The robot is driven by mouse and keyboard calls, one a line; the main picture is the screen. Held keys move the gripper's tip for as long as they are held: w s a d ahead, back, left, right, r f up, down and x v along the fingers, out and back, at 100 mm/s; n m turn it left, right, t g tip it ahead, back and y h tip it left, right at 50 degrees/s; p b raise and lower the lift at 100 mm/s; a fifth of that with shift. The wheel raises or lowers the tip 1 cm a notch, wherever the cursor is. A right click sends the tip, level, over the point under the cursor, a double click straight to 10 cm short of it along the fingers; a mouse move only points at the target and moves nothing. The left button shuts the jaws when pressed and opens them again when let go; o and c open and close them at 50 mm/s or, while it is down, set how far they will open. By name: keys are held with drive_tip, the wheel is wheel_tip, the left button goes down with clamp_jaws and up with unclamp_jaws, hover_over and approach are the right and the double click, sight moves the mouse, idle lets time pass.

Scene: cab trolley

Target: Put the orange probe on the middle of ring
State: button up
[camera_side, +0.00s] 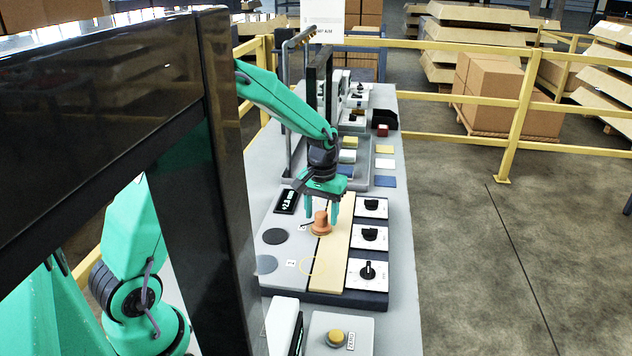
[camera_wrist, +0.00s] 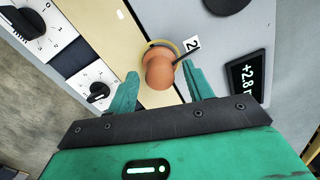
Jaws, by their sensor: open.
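The orange probe (camera_side: 321,226) stands upright on the beige strip's left edge, with its knobbed top up. In the wrist view the probe (camera_wrist: 159,70) is between my fingers, and part of a yellow ring (camera_wrist: 176,45) shows around its base beside a "2" label. Another thin yellow ring (camera_side: 312,266), empty, lies nearer the camera in the side view. My gripper (camera_side: 322,211) is open, pointing down, with one finger on each side of the probe. I see gaps between the fingers and the probe in the wrist view (camera_wrist: 160,82).
White dial panels (camera_side: 369,237) with black knobs line the strip's right side. A black display (camera_side: 286,201) reading about "+2.8" and a dark disc (camera_side: 275,236) are on the left. A yellow button box (camera_side: 336,337) is at the front. A dark frame (camera_side: 319,85) stands behind.

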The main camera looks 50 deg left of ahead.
sight(321, 214)
wheel_tip(321, 214, up, 11)
drive_tip(key=shift+r, duration=0.15)
idle(0.4)
idle(0.5)
drive_tip(key=s+d+r+m+t, duration=0.3)
drive_tip(key=s+d+r, duration=0.4)
drive_tip(key=s, duration=0.4)
drive_tip(key=s+d+m+t, duration=0.2)
drive_tip(key=s+d+m, duration=0.1)
drive_tip(key=s, duration=0.8)
drive_tip(key=shift+s+d+f+t, duration=0.3)
drive_tip(key=shift+s+d+f, duration=0.1)
drive_tip(key=shift+d, duration=0.35)
